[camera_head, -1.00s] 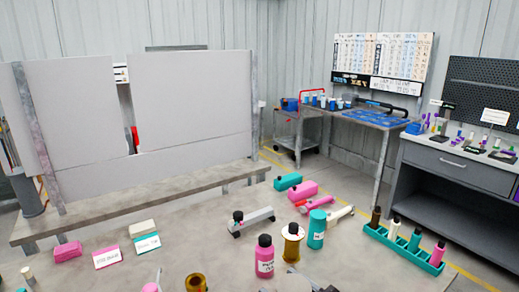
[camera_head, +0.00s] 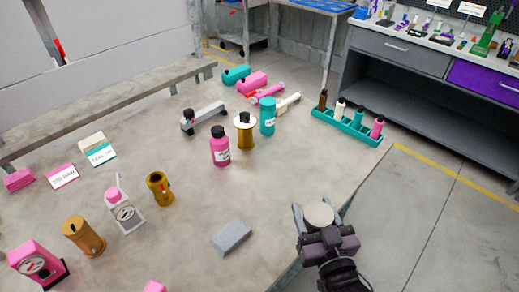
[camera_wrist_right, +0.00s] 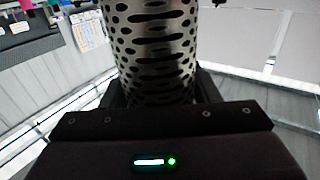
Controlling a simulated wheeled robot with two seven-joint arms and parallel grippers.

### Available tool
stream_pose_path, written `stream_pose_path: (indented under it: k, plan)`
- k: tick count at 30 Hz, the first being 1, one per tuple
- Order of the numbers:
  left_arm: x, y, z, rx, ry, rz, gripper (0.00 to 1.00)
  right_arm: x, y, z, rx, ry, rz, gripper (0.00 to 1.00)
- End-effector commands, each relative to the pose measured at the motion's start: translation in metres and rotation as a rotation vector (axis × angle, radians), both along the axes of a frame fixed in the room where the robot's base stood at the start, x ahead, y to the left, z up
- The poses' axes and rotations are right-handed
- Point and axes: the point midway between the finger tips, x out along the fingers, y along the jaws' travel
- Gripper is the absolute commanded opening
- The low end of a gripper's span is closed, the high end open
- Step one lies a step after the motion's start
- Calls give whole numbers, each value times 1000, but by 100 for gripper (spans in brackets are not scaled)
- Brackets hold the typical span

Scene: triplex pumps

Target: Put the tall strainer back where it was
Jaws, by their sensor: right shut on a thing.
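The tall strainer is a perforated metal cylinder that fills the middle of the right wrist view (camera_wrist_right: 157,45). In the head view its pale round end (camera_head: 320,213) shows at the table's right front edge. My right gripper (camera_head: 318,218) is shut on the strainer, and its dark body lies below it in the picture. Most of the strainer's length is hidden in the head view. I cannot tell whether it touches the table. My left gripper is not in view.
A grey block (camera_head: 231,236) lies left of the right gripper. A teal rack (camera_head: 348,129) stands at the right edge. Bare table lies between.

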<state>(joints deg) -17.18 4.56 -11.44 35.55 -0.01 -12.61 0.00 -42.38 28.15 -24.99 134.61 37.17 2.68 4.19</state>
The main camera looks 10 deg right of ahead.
Motion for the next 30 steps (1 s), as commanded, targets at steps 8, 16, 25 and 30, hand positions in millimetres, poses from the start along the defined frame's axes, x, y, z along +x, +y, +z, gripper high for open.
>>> stream_pose_path:
  k: [8, 16, 25, 30]
  plan:
    - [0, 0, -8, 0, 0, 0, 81, 52, -3, 14, -11, -17, -32, 31]
    - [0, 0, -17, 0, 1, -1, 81, 122, -4, 49, -14, -17, -59, 31]
    - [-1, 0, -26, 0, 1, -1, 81, 182, 2, 105, -2, -8, -56, 31]
    - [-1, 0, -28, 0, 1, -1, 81, 199, 7, 129, 2, -1, -44, 31]
